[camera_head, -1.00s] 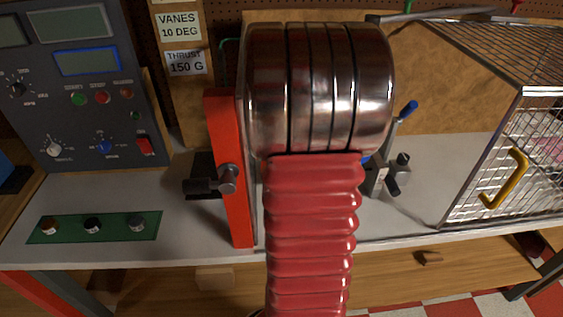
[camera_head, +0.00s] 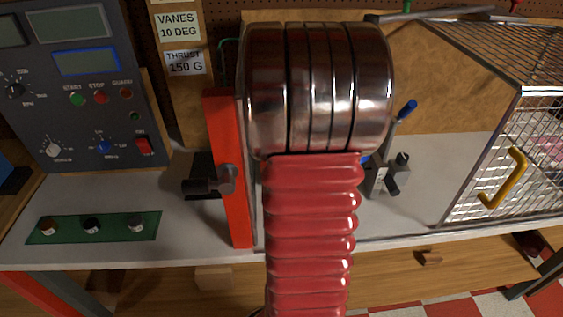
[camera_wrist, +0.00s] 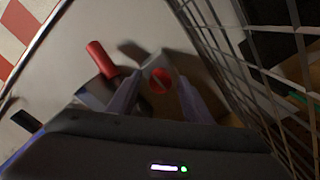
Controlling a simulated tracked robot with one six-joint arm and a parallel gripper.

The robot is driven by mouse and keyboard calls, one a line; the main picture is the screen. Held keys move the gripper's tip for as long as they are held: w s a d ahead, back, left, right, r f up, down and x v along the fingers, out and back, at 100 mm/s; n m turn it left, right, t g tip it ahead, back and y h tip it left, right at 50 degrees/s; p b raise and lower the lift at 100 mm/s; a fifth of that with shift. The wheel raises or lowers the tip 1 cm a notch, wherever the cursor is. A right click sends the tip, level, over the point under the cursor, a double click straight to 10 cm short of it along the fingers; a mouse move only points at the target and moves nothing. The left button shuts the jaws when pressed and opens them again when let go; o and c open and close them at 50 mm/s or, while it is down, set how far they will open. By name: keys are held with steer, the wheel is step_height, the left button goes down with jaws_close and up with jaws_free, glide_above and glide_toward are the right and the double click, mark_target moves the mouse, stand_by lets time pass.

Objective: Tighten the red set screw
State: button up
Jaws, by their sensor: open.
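In the wrist view, a round red screw head (camera_wrist: 160,80) with a dark slot across it sits in a grey block (camera_wrist: 150,66). My gripper (camera_wrist: 158,92) is open, with one finger on each side of the screw head in the picture. I see nothing held between the fingers. Whether the fingertips touch the block or the screw cannot be told. A red cylinder (camera_wrist: 103,58) stands out just left of the block. In the head view the gripper and the screw are hidden.
In the wrist view, a wire cage wall (camera_wrist: 222,65) runs close along the right. In the head view, a cage with a yellow handle (camera_head: 507,180) stands at right, a red upright (camera_head: 228,130) at middle left, and a control panel (camera_head: 80,115) at left.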

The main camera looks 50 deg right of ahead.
step_height(320, 180, up, 14)
steer(key=shift+f, duration=0.15)
stand_by(0.4)
steer(key=shift+s, duration=0.15)
stand_by(0.5)
